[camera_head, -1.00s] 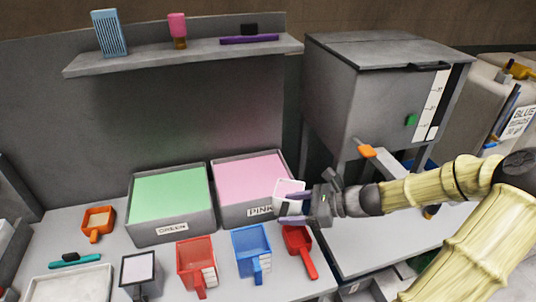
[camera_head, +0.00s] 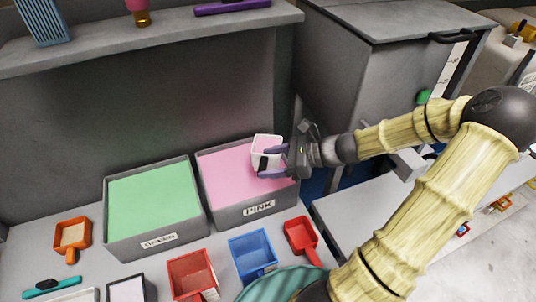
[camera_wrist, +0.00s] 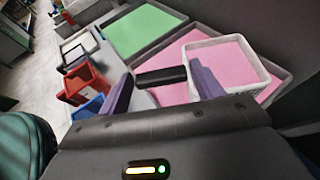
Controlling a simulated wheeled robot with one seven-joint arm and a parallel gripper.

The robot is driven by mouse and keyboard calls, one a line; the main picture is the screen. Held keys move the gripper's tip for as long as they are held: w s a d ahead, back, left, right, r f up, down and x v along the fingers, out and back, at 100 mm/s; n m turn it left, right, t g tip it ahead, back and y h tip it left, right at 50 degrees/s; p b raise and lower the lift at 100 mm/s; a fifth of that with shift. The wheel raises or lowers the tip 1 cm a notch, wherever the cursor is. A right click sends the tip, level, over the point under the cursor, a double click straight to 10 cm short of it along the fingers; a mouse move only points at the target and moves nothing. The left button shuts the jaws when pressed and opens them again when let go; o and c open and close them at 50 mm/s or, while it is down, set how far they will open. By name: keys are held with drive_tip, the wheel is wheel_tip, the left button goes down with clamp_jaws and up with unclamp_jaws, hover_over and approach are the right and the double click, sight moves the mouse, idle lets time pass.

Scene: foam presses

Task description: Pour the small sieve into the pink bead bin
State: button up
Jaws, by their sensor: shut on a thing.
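The small sieve (camera_head: 267,143) is a white square-rimmed vessel with a black handle. My gripper (camera_head: 274,161) is shut on it and holds it over the right side of the pink bead bin (camera_head: 230,217), a grey bin with a PINK label and a pink surface. The sieve looks about upright. In the wrist view the white rim of the sieve (camera_wrist: 262,72) frames pink; I cannot tell whether that is its load or the bin behind. My purple fingers in the wrist view (camera_wrist: 162,84) flank the black handle.
A green bead bin (camera_head: 155,240) stands left of the pink one. An orange scoop (camera_head: 72,236) is at left. A grey cabinet (camera_head: 375,70) stands at right.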

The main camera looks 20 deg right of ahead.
sight(254, 162)
drive_tip(key=shift+s, duration=0.15)
